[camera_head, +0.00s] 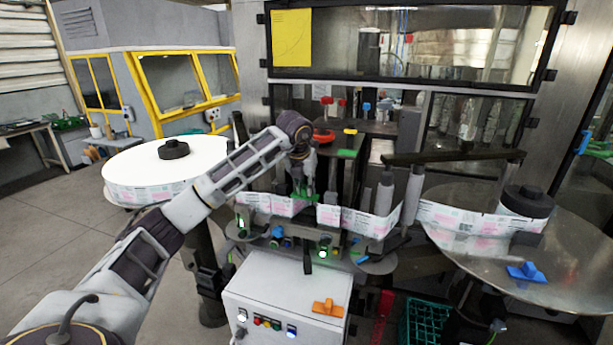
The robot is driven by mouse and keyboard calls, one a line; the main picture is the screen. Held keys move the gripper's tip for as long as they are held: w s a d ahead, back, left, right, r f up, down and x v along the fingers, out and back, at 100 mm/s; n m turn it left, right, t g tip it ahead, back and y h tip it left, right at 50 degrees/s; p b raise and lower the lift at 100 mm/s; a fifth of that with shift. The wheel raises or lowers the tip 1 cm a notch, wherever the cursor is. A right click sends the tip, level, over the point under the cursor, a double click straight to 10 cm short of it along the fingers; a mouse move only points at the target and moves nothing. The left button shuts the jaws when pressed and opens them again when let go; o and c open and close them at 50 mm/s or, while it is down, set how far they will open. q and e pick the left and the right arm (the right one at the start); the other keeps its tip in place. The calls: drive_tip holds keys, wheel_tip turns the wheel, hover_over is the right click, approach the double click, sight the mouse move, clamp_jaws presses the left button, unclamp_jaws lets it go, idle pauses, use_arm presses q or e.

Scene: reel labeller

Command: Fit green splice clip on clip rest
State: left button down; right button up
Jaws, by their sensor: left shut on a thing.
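My left gripper (304,178) reaches in from the left and points down over the label strip at the middle of the machine. It is shut on a small green piece, apparently the green splice clip (305,193), which is partly hidden by the fingers. The piece is close to the label strip (287,206); I cannot tell whether they touch. A flat green piece (347,154) lies behind and to the right of the gripper, near a yellow one (350,131) and a red one (323,137). I cannot make out for sure which part is the clip rest. My right gripper is not in view.
A white reel (135,163) stands at left, and a metal disc (580,262) at right bears a blue clip (525,272). An orange clip (327,307) lies on the white control box (262,285). Vertical rollers (386,195) stand right of the gripper. A green crate (425,322) is below.

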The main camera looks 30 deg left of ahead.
sight(306, 197)
use_arm(q)
drive_tip(key=shift+f, duration=0.25)
drive_tip(key=shift+f, duration=0.1)
idle(0.3)
drive_tip(key=shift+f+b, duration=1.35)
drive_tip(key=shift+f, duration=0.5)
drive_tip(key=shift+f+b, duration=1.5)
drive_tip(key=shift+f, duration=0.9)
idle(1.3)
drive_tip(key=shift+s+f, duration=0.1)
drive_tip(key=shift+f, duration=0.1)
idle(1.3)
drive_tip(key=c, duration=1.3)
unclamp_jaws()
